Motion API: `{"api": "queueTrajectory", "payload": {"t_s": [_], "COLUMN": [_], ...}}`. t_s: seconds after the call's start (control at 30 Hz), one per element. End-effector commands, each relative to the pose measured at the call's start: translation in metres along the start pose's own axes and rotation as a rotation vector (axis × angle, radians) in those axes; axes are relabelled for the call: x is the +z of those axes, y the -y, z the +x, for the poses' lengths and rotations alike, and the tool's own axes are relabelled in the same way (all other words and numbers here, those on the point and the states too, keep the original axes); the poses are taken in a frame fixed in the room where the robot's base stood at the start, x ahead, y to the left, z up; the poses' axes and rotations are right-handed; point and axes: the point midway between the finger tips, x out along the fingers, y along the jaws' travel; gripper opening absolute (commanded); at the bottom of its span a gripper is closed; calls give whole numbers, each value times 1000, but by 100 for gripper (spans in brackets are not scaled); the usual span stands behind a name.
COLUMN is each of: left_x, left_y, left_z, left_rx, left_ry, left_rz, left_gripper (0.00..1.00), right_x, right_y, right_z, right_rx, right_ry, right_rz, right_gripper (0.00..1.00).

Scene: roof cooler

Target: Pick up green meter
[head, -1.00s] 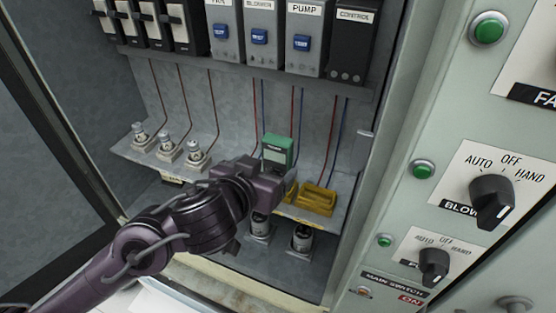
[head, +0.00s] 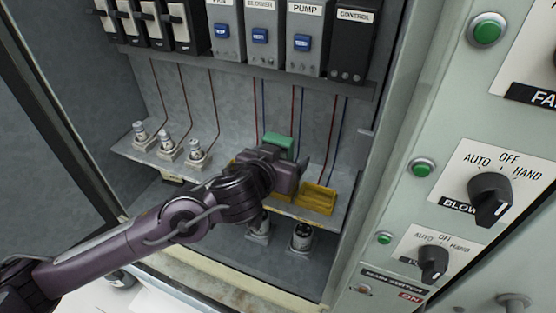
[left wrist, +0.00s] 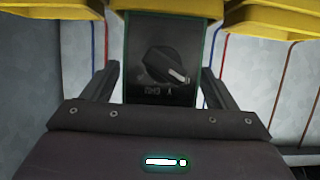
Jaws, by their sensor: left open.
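The green meter (head: 279,141) stands on the shelf inside the cabinet. In the head view only its green top shows, because my left gripper (head: 290,160) is in front of it. In the left wrist view the meter's dark face (left wrist: 160,75) with a black dial lies between the two fingers of my left gripper (left wrist: 160,88). The fingers are open, one on each side of the meter, with a gap visible on both sides. My right gripper is not in view.
Yellow holders (head: 318,198) sit on the shelf beside the meter. Several fuses (head: 168,150) stand at the shelf's left. Wires run down the back wall. Labelled modules (head: 304,40) hang above. The panel with knobs (head: 490,200) is at the right.

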Motion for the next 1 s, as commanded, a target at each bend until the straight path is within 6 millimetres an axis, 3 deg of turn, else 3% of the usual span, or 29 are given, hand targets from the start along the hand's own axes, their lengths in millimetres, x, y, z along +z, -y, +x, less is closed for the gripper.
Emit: {"api": "queueTrajectory", "payload": {"t_s": [0.07, 0.53, 0.77, 1.0], "left_x": [0, -1, -2, -20], "left_y": [0, 0, -1, -2], "left_z": [0, -1, -1, -9], "left_rx": [0, 1, 2, 4], "left_ry": [0, -2, -2, -4], "left_rz": [0, -1, -1, -3], "left_gripper": [79, 18, 18, 18], "right_x": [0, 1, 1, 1], "right_y": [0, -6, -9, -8], "right_z": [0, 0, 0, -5], "right_rx": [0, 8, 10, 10], "right_ry": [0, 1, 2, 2], "right_rz": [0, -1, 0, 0], "right_gripper": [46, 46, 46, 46]}}
